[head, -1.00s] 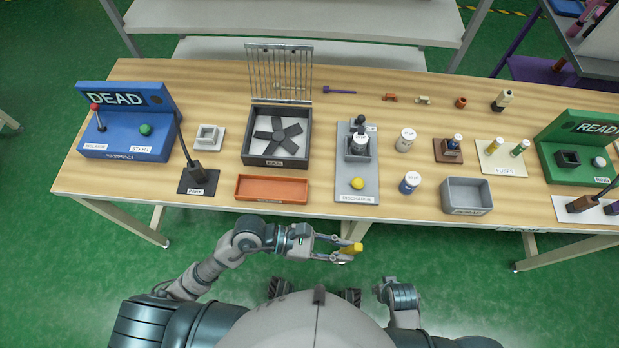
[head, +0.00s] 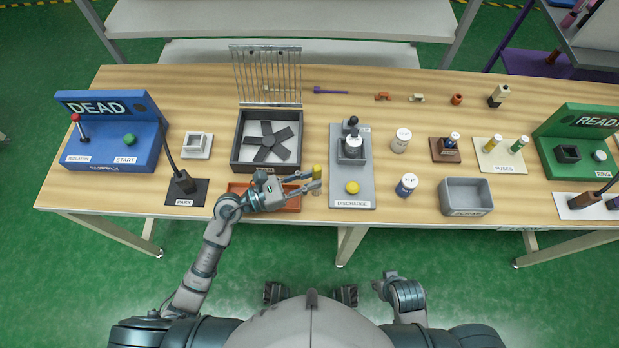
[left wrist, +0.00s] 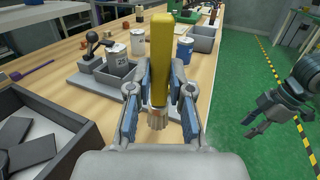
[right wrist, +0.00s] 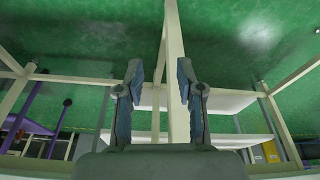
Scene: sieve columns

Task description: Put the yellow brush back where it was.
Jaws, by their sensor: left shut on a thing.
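My left gripper (head: 311,181) is shut on the yellow brush (head: 317,173), just right of the orange tray (head: 291,204) in the head view. In the left wrist view the brush's yellow handle (left wrist: 161,55) stands up between the fingers, and pale bristles (left wrist: 157,119) point down below them. Table top shows beneath; I cannot tell whether the bristles touch it. My arm hides part of the tray. My right gripper (right wrist: 159,75) is open and empty, low in front of the table; it also shows in the left wrist view (left wrist: 262,118).
A grey discharge plate (head: 366,196) with a yellow knob (head: 352,187) is close to the right of the brush. A dark fan box (head: 241,158) with a raised grille stands behind the tray. A black-based park stand (head: 182,190) is left of it.

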